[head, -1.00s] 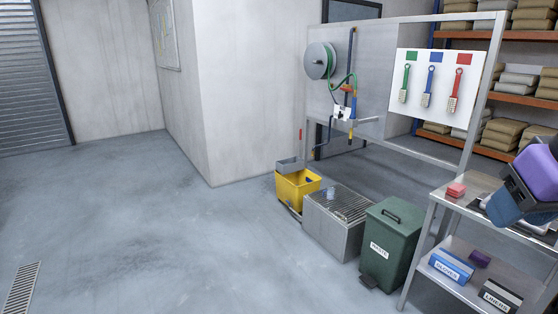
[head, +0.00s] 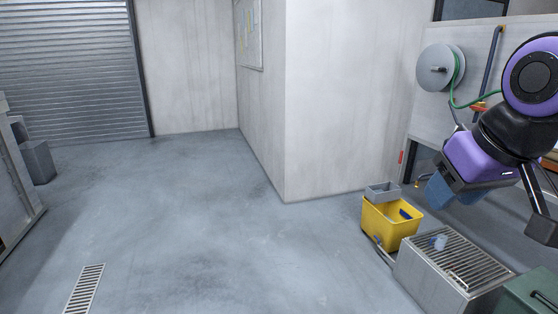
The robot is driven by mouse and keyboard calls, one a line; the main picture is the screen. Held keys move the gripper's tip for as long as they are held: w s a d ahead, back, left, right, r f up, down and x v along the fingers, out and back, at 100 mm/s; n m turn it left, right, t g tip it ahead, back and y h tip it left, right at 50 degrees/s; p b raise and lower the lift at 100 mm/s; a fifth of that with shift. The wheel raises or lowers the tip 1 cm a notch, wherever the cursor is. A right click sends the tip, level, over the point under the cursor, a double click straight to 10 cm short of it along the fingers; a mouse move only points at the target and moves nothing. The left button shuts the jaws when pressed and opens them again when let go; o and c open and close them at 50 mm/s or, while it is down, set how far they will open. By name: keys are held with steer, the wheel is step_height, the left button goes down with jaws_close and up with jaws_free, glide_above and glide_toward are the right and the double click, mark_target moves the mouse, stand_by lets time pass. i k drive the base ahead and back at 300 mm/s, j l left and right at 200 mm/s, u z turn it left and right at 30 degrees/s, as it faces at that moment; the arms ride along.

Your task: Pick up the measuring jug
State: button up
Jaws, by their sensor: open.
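A small, clear bluish vessel (head: 440,242) stands on the grated top of a grey metal box at the lower right. It looks like the measuring jug, but it is too small to tell its handle or markings. My gripper (head: 490,212) hangs from my purple and black arm at the right, seen from the side. It is open, with nothing visible in it. In the picture it is above and to the right of the vessel, apart from it and nearer the camera.
A yellow bucket (head: 388,224) with a grey wringer stands left of the grated box (head: 428,284). A green bin (head: 530,295) is at the lower right corner. A hose reel (head: 440,68) hangs behind. Open floor (head: 210,215) fills the middle; a drain grate (head: 84,289) lies lower left.

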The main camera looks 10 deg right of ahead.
mark_target(441, 242)
steer(key=i, duration=0.9)
steer(key=i+j+z, duration=0.1)
steer(key=i, duration=0.75)
steer(key=i+l+z, duration=0.15)
steer(key=i+z, duration=0.7)
steer(key=i+j+z, duration=0.15)
steer(key=i+z, duration=0.25)
steer(key=i+j+z, duration=0.25)
steer(key=i+z, duration=0.2)
steer(key=i+j+z, duration=0.2)
steer(key=i+z, duration=0.25)
steer(key=i, duration=0.05)
